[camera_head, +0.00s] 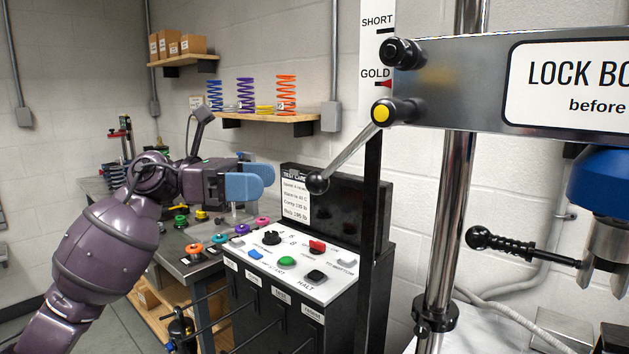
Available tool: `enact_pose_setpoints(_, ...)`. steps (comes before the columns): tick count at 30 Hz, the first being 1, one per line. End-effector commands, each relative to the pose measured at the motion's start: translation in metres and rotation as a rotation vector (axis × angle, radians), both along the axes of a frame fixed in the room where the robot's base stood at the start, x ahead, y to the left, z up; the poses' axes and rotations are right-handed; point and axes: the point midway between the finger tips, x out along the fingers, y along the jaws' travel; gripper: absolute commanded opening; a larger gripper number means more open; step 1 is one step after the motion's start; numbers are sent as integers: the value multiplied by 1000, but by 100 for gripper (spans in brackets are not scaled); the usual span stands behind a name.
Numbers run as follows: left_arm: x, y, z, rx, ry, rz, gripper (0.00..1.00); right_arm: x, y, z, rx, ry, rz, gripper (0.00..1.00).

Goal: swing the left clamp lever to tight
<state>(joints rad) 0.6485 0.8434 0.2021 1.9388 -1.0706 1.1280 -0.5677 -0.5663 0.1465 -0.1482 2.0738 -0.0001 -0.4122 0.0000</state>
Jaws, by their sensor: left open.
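The left clamp lever (349,150) is a silver rod with a black ball knob (317,183) at its lower left end. My right gripper is not in view.
A control panel (325,290) with coloured buttons stands below the lever, with a black screen box (345,215) behind it. A steel column (450,220) and a black ribbed handle (505,246) are to the right. Coloured springs (286,93) stand on a wall shelf.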

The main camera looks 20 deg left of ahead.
Motion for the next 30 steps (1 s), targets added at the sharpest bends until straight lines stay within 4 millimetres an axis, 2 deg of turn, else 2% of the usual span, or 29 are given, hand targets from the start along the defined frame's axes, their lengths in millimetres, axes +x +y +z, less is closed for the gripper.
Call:
enact_pose_setpoints(9,13,-53,2,-5,-1,-4,65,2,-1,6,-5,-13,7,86)
enact_pose_setpoints(15,20,-78,1,-4,1,-3,65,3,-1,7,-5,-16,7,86)
enact_pose_setpoints(21,23,-88,1,-3,0,-2,65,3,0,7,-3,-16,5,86)
enact_pose_setpoints(30,23,-90,0,-3,1,-2,64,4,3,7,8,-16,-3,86)
